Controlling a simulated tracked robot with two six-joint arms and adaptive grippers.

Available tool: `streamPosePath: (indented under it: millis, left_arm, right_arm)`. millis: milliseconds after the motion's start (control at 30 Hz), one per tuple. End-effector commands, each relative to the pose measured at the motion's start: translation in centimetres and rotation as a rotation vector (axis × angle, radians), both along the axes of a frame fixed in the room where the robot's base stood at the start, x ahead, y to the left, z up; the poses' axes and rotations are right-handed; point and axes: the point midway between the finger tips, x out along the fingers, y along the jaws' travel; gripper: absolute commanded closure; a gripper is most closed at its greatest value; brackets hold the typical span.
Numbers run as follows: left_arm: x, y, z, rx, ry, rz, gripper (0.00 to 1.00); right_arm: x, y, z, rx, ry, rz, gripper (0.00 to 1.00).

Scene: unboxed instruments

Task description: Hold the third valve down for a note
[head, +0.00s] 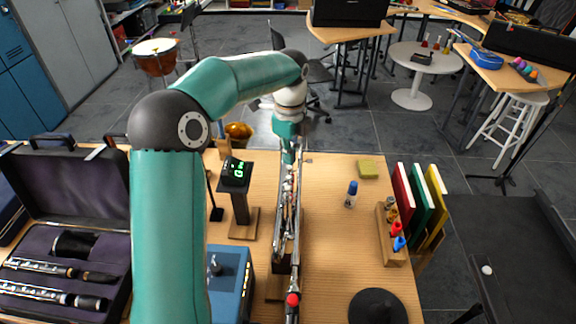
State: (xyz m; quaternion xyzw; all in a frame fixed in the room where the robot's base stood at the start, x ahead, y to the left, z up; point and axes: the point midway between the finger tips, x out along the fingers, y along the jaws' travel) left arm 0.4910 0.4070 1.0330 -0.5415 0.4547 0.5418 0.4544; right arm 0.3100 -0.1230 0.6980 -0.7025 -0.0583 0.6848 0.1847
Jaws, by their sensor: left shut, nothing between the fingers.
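A slender silvery metal instrument (288,215), seen nearly end-on, runs lengthwise along the middle of the wooden table. Its separate valves are too small and overlapped to tell apart. My left arm reaches over the table from the left. My left gripper (289,155) points down, shut and empty, at the far end of the instrument. I cannot tell whether its fingertips touch a valve. My right gripper is out of view.
A stand with a green digital display (236,172) and a blue box (232,278) stand left of the instrument. An open clarinet case (65,215) lies farther left. A glue-like bottle (351,194), upright books (420,205) and a black disc (377,306) are on the right.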

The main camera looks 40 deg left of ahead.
Motion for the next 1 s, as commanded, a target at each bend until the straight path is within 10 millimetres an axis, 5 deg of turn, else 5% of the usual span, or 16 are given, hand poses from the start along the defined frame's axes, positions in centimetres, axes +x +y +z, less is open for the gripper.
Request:
streamPosePath:
  millis: [1000]
  left_arm:
    - [-0.1,0.1,-1.7,0.000,0.001,0.002,1.00]
  right_arm:
    - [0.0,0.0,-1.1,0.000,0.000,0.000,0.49]
